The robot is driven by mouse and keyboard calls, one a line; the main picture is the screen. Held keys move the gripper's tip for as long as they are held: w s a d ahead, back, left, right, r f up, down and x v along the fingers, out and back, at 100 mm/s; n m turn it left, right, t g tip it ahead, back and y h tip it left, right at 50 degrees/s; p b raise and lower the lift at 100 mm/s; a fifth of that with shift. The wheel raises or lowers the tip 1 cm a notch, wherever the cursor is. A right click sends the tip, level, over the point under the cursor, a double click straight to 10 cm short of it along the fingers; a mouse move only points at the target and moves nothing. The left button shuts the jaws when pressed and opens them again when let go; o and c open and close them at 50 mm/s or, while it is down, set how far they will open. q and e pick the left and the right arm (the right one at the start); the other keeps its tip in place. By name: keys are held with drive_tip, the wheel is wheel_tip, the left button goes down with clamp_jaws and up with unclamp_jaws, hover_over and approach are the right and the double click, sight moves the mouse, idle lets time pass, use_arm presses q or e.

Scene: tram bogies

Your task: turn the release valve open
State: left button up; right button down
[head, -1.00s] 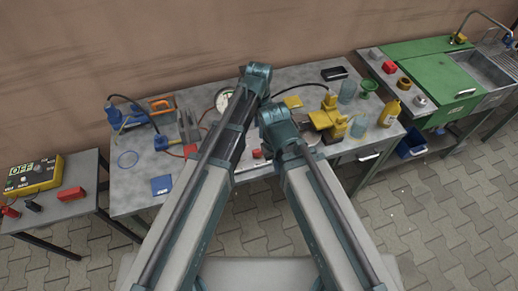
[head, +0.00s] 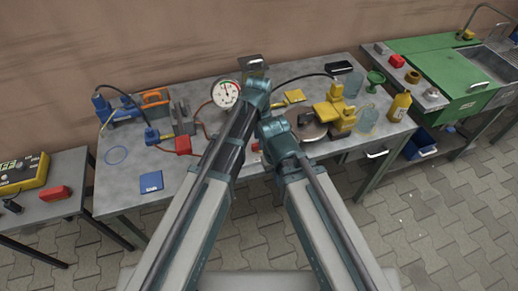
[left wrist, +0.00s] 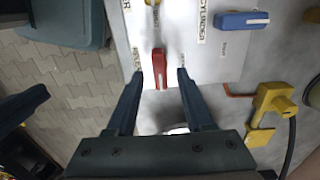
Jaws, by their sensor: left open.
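In the left wrist view the red valve handle (left wrist: 158,68) stands on a pale panel (left wrist: 215,68), beside a label that seems to read RELEASE. My left gripper (left wrist: 160,73) is open, with one fingertip on each side of the handle's lower end. I see gaps between handle and fingers, and cannot tell their height difference. A blue handle (left wrist: 243,20) sits beside the CYLINDER label. In the head view a small red part (head: 257,147) shows between my arms; I cannot tell if it is the same handle. My arms hide most of the panel and both gripper tips there.
The workbench (head: 205,180) carries a round gauge (head: 226,93), a yellow device (head: 334,110), a yellow bottle (head: 399,106) and a blue box (head: 151,182). A yellow part (left wrist: 272,100) with a black cable lies near the panel. The floor (left wrist: 70,75) is beyond the bench edge.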

use_arm(q)
wheel_tip(320, 180, down, 2)
drive_tip(key=shift+f+b, duration=0.1)
drive_tip(key=shift+b, duration=0.5)
clamp_jaws()
